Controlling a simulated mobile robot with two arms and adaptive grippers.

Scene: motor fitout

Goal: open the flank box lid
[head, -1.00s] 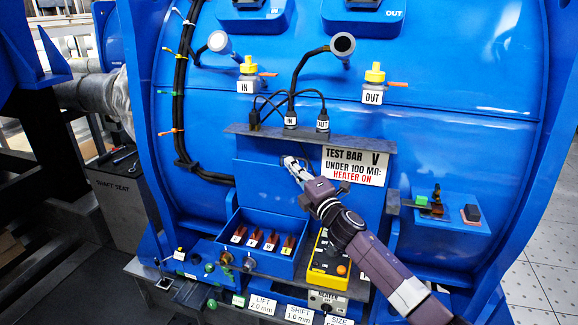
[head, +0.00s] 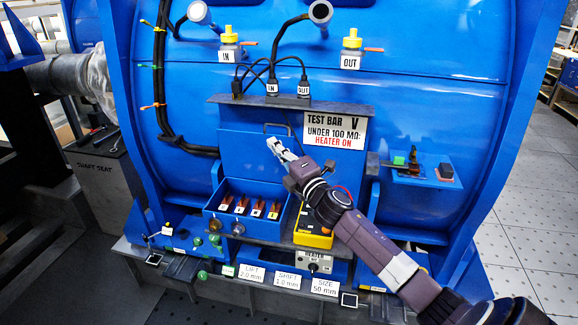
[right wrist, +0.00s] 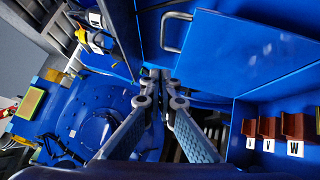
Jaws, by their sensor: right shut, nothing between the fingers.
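The flank box (head: 222,207) is a blue open-topped box on the motor's flank, with labelled brown terminals (head: 257,208) visible inside. A flat blue panel, seemingly its lid (head: 243,150), stands up behind the box. A metal loop handle (head: 279,125) shows at its upper edge; the right wrist view shows the panel (right wrist: 250,50) and handle (right wrist: 173,33) too. My right gripper (head: 273,143) is shut and empty, just below the handle in the head view and in front of the panel. In the right wrist view its fingertips (right wrist: 161,76) are apart from the handle. My left gripper is out of view.
A yellow control box (head: 313,238) sits right of the flank box, under my right arm. A ledge with cable plugs (head: 272,88) and a test bar sign (head: 335,131) are above. A small blue shelf (head: 425,178) juts out at right.

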